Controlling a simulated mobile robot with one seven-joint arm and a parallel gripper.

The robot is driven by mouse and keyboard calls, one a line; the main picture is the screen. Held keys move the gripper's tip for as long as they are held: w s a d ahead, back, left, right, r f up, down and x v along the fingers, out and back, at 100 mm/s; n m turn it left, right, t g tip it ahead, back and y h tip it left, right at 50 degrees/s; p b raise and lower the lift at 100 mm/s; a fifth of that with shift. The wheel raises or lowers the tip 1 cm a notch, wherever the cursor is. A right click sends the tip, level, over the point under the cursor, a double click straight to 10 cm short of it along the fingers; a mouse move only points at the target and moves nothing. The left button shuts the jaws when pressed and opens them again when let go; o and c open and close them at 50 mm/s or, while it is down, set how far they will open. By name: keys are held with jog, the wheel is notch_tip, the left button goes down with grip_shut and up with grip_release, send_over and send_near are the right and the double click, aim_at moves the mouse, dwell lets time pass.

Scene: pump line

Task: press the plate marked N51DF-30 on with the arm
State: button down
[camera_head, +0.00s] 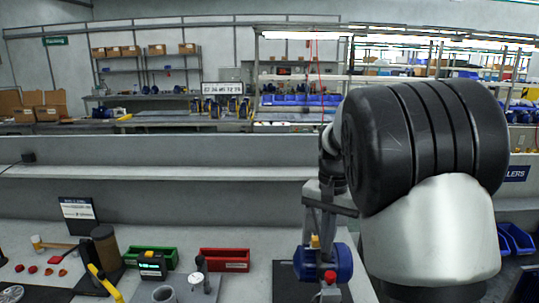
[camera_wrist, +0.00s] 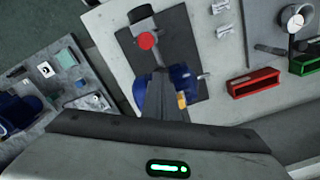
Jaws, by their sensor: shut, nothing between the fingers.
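My gripper (camera_wrist: 165,85) is shut and empty, its dark fingers reaching over a blue pump (camera_wrist: 183,80) in the wrist view. I cannot tell whether the fingertips touch the pump. The pump also shows in the head view (camera_head: 341,264), below my gripper (camera_head: 325,236), and my arm hides part of that area. It has a red knob (camera_wrist: 146,41) and a yellow part (camera_wrist: 182,101), and lies on a dark mat (camera_wrist: 190,30). Two small white plates (camera_wrist: 220,6) (camera_wrist: 223,31) lie on the bench beside the mat. Their print is too small to read, so I cannot tell which is N51DF-30.
A red bin (camera_head: 224,260) and a green bin (camera_head: 150,254) stand left of the pump in the head view. A hammer (camera_head: 52,245), a yellow-handled tool (camera_head: 104,284) and a dark brown cylinder (camera_head: 105,245) are farther left. A low wall (camera_head: 180,200) runs behind.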

jog(key=shift+s+f, duration=0.1)
jog(key=shift+f, duration=0.3)
dwell(0.7)
jog(key=shift+r+p, duration=2.7)
jog(key=shift+r, duration=0.4)
